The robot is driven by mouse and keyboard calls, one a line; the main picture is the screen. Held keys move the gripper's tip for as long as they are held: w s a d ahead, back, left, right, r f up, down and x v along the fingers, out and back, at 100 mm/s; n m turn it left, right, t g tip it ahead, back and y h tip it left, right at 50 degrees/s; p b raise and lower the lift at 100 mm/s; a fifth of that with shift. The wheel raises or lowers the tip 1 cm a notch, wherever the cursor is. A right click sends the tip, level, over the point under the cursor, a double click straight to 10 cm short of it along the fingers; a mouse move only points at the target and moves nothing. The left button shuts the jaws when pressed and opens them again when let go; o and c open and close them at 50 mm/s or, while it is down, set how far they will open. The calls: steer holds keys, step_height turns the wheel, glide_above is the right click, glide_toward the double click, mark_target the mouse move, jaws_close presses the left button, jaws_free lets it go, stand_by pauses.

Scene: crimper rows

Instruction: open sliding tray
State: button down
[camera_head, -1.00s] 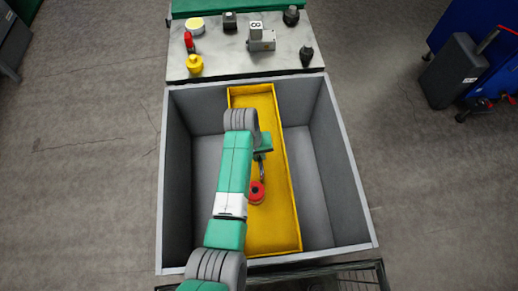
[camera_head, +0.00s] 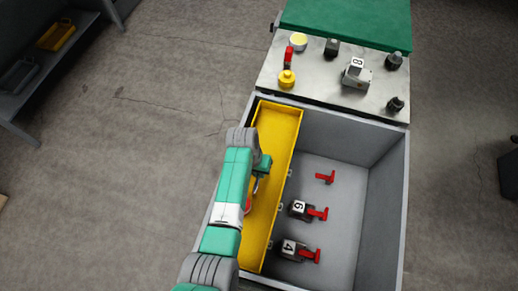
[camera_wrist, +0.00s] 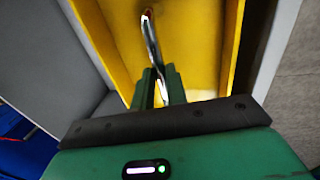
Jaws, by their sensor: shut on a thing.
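The sliding tray (camera_head: 280,128) is long, narrow and yellow, and lies along the left side of the grey box (camera_head: 388,185). The yellow tray (camera_wrist: 195,30) also fills the middle of the wrist view. My gripper (camera_head: 256,178) is over the tray and partly hidden by my arm in the head view. In the wrist view my gripper (camera_wrist: 157,80) is shut on a slim shiny metal piece (camera_wrist: 151,42) with a red end, over the tray. I cannot tell whether this piece is fixed to the tray.
On the uncovered box floor are a red-handled piece (camera_head: 325,177), a block marked 6 (camera_head: 298,208) and a block marked 4 (camera_head: 290,248). A metal worktop (camera_head: 318,80) behind the box carries several small parts. The box walls stand around the tray.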

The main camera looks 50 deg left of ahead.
steer(key=shift+s+a, duration=0.15)
steer(key=shift+a, duration=0.15)
steer(key=c, duration=1.4)
jaws_free()
steer(key=shift+r, duration=0.15)
step_height(320, 180, up, 7)
steer(key=a+p, duration=0.1)
steer(key=p, duration=0.1)
steer(key=shift+s+a+r, duration=0.15)
steer(key=shift+s+r, duration=0.05)
steer(key=shift+s, duration=0.2)
